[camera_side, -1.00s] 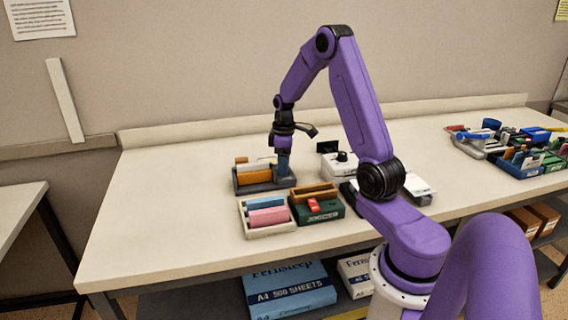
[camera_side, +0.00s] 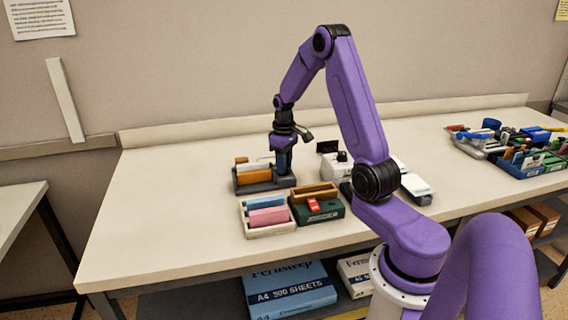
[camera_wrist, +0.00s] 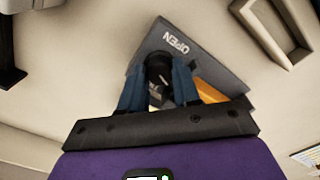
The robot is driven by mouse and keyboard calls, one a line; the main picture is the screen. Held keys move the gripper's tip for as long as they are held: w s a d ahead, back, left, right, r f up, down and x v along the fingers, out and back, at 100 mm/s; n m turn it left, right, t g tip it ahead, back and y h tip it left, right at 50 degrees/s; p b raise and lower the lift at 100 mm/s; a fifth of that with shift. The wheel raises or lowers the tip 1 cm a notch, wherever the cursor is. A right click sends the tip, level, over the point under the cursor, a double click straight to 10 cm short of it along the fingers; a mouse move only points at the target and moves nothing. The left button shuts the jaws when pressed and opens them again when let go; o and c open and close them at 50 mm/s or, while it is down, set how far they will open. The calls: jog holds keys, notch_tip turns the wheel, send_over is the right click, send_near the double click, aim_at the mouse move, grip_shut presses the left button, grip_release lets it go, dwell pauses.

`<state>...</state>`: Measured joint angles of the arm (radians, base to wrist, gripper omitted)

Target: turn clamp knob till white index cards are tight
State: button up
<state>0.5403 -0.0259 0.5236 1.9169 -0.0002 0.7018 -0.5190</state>
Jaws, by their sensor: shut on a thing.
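A dark grey card holder (camera_side: 262,187) stands on the bench with orange cards (camera_side: 253,176) and white index cards (camera_side: 257,163) upright in it. My gripper (camera_side: 284,166) points down at the holder's right end. In the wrist view, its blue fingers (camera_wrist: 158,82) are shut on the black clamp knob (camera_wrist: 159,66), one on each side. The holder's grey top there bears the word OPEN, and a strip of orange cards shows beside the right finger. The knob is hidden in the side view. I cannot tell how tight the white cards are.
A cream tray (camera_side: 268,232) with blue and pink cards and a green box (camera_side: 322,216) with a red label stand in front of the holder. A white device (camera_side: 336,168) stands to the right. Trays of stationery (camera_side: 520,165) are at far right. The bench's left side is clear.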

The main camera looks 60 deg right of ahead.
jog(key=o, duration=1.1)
jog(key=shift+c, duration=0.2)
jog(key=shift+a, duration=0.1)
jog(key=shift+a, duration=0.1)
jog(key=shift+n, duration=0.3)
